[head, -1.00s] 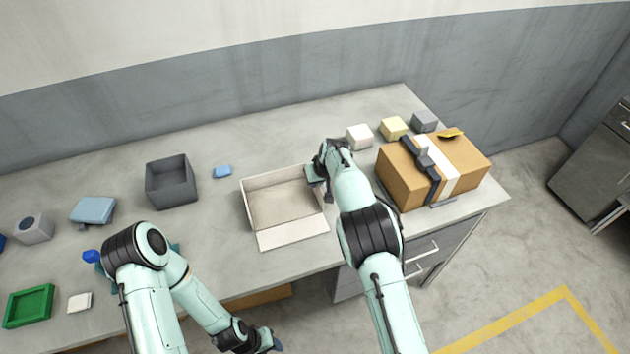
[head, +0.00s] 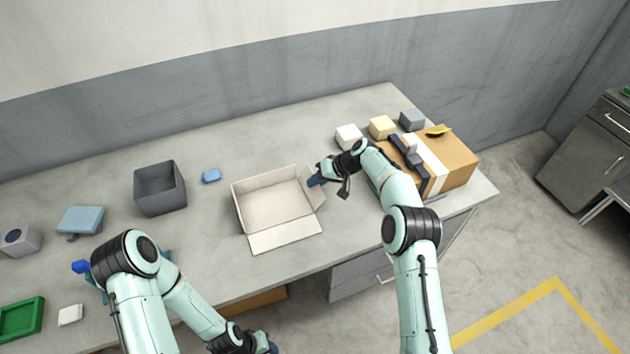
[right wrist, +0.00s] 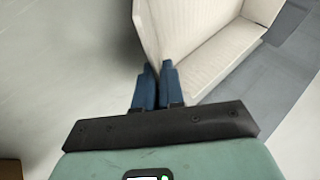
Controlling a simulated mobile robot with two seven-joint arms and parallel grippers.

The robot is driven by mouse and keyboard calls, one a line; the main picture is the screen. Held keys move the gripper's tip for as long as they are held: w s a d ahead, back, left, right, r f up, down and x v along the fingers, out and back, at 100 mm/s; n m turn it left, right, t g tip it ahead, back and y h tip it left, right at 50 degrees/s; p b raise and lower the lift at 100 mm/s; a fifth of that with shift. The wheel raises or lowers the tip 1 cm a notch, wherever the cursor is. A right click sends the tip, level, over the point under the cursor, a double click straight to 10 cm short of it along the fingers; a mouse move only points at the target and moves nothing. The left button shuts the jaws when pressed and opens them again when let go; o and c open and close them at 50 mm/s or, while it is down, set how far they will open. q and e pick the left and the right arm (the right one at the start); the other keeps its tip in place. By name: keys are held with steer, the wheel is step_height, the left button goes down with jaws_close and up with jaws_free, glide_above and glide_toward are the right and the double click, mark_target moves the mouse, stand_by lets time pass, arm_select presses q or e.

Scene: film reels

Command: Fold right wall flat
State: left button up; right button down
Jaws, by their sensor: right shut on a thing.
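An open cream box (head: 270,207) sits on the grey table, its front wall folded down flat toward me. Its right wall (head: 312,190) leans outward to the right. My right gripper (head: 315,181) is at that wall's upper edge with its blue fingers shut on it. In the right wrist view the blue fingertips (right wrist: 157,72) pinch the right wall (right wrist: 150,35), and the ribbed box interior (right wrist: 210,50) shows beyond. The left and back walls stand up. My left gripper (head: 268,347) hangs low at the bottom of the head view, in front of the table; its jaws are too small to read.
A brown carton (head: 457,160) with a dark strap stands to the right, close to my right arm. A dark grey bin (head: 160,187) stands left of the box.

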stand_by(0.3)
steer(key=c, duration=1.3)
jaws_free()
steer(key=v, duration=1.3)
steer(key=shift+d+r, duration=0.1)
